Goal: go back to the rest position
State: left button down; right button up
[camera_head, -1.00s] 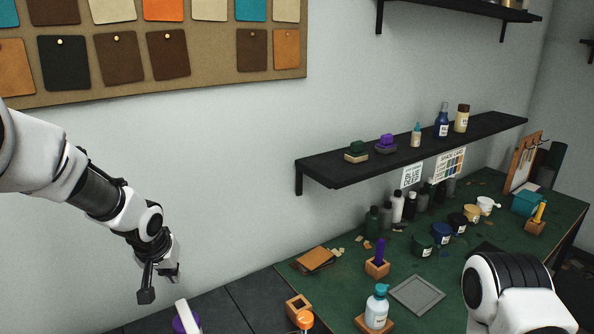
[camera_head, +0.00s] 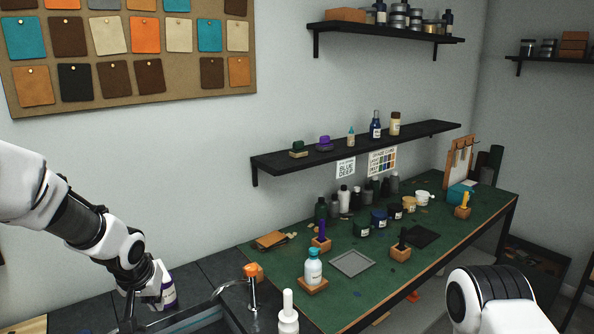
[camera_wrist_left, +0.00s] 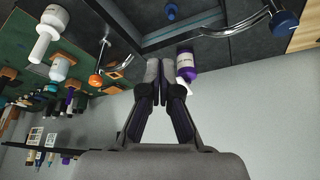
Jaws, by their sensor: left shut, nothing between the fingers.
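My left gripper (camera_head: 138,302) hangs low at the left of the head view. In the left wrist view its two fingers (camera_wrist_left: 159,72) are together, with nothing between them. A white bottle with a purple label (camera_head: 167,292) stands just behind and right of the gripper in the head view. It also shows beyond the fingertips in the left wrist view (camera_wrist_left: 187,62), outside the jaws; whether it touches them I cannot tell. My right arm shows only in part at the lower right, and its gripper is out of view.
A sink (camera_head: 190,318) with a curved orange-topped tap (camera_head: 253,275) is near my left gripper. A white nozzle bottle (camera_head: 288,318) stands at the front. The green worktop (camera_head: 340,300) holds bottles, jars and a grey tray (camera_head: 352,263). A black shelf (camera_head: 365,148) is above.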

pick_arm(q)
jog(key=s+d+f+g+h, duration=0.1)
jog(key=s+d+f, duration=0.1)
jog(key=s+f, duration=0.6)
jog(key=s+d+f+g, duration=0.15)
jog(key=s+f, duration=0.35)
jog(key=f, duration=0.8)
jog(key=s+f+m+g, duration=0.1)
jog(key=s+f, duration=0.4)
jog(key=s, duration=0.5)
jog(key=s+f+g, duration=0.1)
jog(key=s+f, duration=0.4)
jog(key=s, duration=0.5)
notch_tip(320, 180, down, 10)
jog(key=b, duration=1)
jog(key=shift+s+d+f+y+b, duration=0.2)
jog(key=shift+s+y+b, duration=0.1)
jog(key=shift+b, duration=0.1)
pick_arm(e)
notch_tip(320, 180, down, 11)
jog(key=shift+w+a, duration=0.2)
jog(key=shift+w, duration=0.25)
pick_arm(q)
jog(key=shift+w, duration=0.15)
pick_arm(e)
jog(key=shift+w, duration=0.1)
